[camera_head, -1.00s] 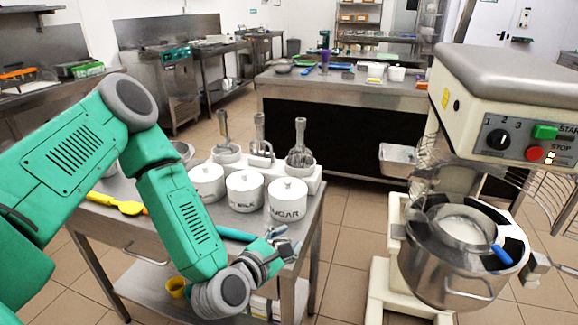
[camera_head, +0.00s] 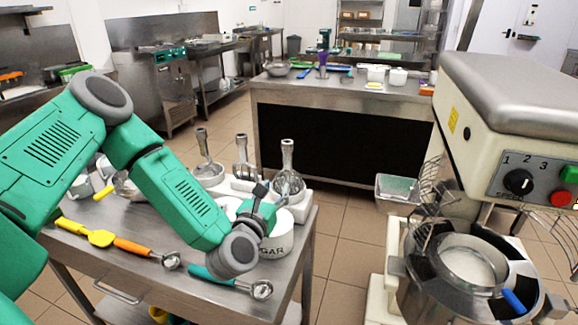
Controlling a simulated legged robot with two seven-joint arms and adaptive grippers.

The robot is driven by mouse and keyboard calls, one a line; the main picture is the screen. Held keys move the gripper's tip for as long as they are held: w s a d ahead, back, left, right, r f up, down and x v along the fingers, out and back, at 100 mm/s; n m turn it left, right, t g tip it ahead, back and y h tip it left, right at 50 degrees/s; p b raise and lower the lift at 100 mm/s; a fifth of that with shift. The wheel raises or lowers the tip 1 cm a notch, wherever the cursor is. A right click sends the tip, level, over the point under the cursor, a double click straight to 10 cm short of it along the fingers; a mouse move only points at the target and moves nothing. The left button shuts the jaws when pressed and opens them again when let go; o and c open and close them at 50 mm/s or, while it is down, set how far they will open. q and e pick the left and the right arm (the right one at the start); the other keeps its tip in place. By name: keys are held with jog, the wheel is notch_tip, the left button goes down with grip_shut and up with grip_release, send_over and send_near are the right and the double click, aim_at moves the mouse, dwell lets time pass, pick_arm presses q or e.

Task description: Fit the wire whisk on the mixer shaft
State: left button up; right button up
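The wire whisk (camera_head: 288,182) stands upright, shaft up, at the right end of a white rack on the steel table. Two other attachments stand left of it, a middle one (camera_head: 241,155) and a left one (camera_head: 204,157). My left gripper (camera_head: 270,196) is just in front of the whisk, over the sugar jar; its fingertips look apart, with nothing between them. It partly hides the whisk's lower part. The mixer (camera_head: 515,90) stands at the right, above a steel bowl (camera_head: 430,285) with pale contents. Its shaft is not clearly visible. My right gripper is out of view.
The sugar jar (camera_head: 277,243) stands under my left gripper. A teal-handled scoop (camera_head: 215,277), an orange-handled scoop (camera_head: 140,248) and a yellow spatula (camera_head: 85,232) lie along the table (camera_head: 150,285). Floor separates table and mixer. A wire guard (camera_head: 430,188) is beside the bowl.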

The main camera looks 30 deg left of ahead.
aim_at(287, 165)
pick_arm(q)
jog(key=w+a, duration=0.1)
jog(key=w, duration=0.1)
jog(key=w+a, duration=0.1)
jog(key=w, duration=0.1)
jog(key=w+a, duration=0.1)
jog(key=w, duration=0.1)
jog(key=shift+w+a+f, duration=0.1)
jog(key=shift+a+f, duration=0.1)
jog(key=shift+f, duration=0.1)
jog(key=w, duration=0.1)
jog(key=w+b, duration=0.2)
jog(key=shift+w+d+r, duration=0.1)
jog(key=shift+w+d, duration=0.2)
jog(key=shift+w, duration=0.05)
jog(key=shift+w+a, duration=0.1)
jog(key=shift+w, duration=0.3)
jog(key=shift+w+a+b, duration=0.25)
jog(key=shift+w+b, duration=0.05)
jog(key=shift+b, duration=0.1)
jog(key=shift+w+a, duration=0.45)
jog(key=shift+a, duration=0.2)
jog(key=shift+d, duration=0.35)
jog(key=shift+c, duration=0.4)
jog(key=shift+d, duration=0.15)
grip_shut()
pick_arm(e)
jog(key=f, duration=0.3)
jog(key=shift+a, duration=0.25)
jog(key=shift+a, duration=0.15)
